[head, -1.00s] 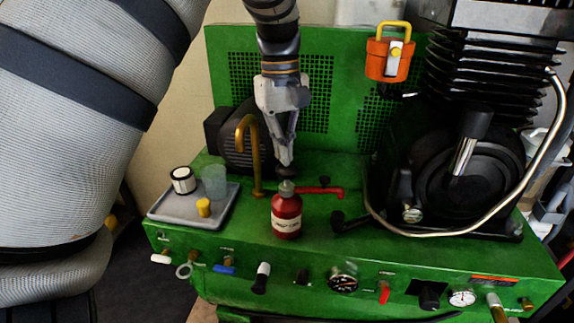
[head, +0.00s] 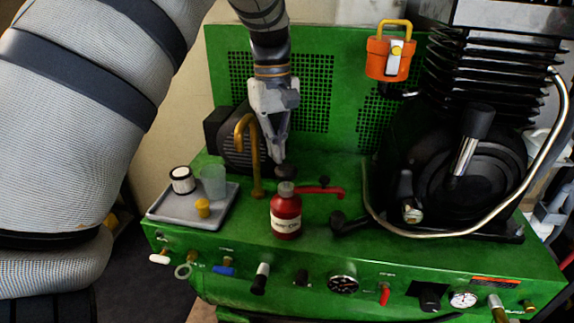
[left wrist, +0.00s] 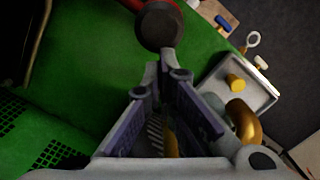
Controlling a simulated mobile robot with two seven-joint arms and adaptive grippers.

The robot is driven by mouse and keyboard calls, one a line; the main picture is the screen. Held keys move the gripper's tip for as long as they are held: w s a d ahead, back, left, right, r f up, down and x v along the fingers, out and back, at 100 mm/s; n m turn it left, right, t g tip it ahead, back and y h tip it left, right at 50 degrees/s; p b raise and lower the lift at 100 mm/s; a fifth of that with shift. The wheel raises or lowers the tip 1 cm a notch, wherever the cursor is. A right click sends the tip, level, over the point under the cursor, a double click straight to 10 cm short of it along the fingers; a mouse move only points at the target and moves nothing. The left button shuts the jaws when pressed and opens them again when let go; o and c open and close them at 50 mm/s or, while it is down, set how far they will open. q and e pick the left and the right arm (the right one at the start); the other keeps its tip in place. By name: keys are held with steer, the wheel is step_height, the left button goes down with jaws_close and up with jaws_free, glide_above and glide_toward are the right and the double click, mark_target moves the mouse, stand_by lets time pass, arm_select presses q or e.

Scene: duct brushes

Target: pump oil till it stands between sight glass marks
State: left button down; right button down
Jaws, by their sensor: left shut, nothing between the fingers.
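A red oil bottle (head: 286,217) with a grey cap and a pale label stands upright on the green deck. A small round glass-like fitting (head: 411,212) sits low on the black compressor; I cannot make out marks or an oil level. My right gripper is out of view.
A grey tray (head: 162,213) with cups and a yellow piece is at left. A brass hook-shaped pipe (head: 256,160) stands close left of the gripper. A red lever (head: 318,190) lies beside the bottle. Knobs and gauges line the front panel.

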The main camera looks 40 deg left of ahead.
arm_select(q)
steer(key=shift+r, duration=0.1)
step_height(320, 180, up, 12)
steer(key=a, duration=0.1)
steer(key=shift+w, duration=0.2)
stand_by(0.7)
